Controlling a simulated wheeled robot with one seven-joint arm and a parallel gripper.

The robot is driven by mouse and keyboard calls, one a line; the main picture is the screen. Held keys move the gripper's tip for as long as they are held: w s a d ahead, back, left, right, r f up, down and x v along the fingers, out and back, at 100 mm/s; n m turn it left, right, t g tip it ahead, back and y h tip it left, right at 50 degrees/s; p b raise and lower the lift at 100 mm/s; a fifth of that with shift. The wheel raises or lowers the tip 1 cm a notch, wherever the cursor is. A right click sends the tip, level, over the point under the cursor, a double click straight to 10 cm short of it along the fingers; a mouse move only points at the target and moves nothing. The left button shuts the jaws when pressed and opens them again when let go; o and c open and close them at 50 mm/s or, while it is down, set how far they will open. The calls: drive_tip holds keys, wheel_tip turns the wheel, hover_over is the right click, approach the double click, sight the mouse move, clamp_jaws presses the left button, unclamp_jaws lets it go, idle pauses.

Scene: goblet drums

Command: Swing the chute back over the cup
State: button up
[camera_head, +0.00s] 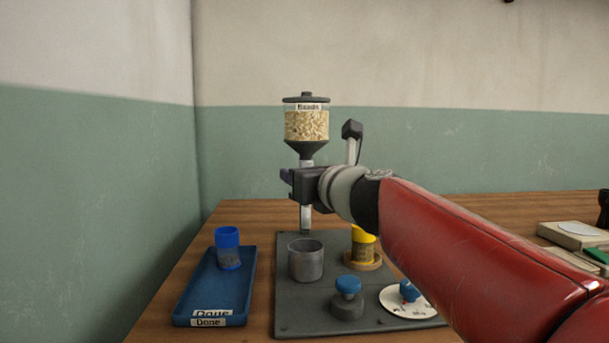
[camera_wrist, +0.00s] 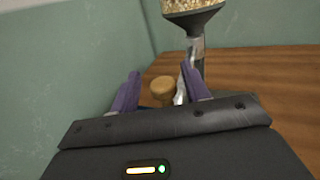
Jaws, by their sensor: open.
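The bead dispenser has a clear hopper (camera_head: 306,125) of pale beads over a dark funnel and a metal post. The grey metal cup (camera_head: 306,262) stands upright on a dark base plate, below my gripper. My gripper (camera_head: 286,176) is at the post below the funnel and covers part of it, so I cannot make out the chute there. In the wrist view my gripper (camera_wrist: 160,71) is open, purple fingers apart. A tan round knob (camera_wrist: 162,88) shows between them, apparently untouched. A pale metal piece (camera_wrist: 180,94), perhaps the chute, shows beside the right finger.
A black-handled lever (camera_head: 351,133) rises behind my wrist.

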drive_tip(key=v, duration=0.7)
drive_tip(key=shift+s+d, duration=0.15)
drive_tip(key=shift+s, duration=0.15)
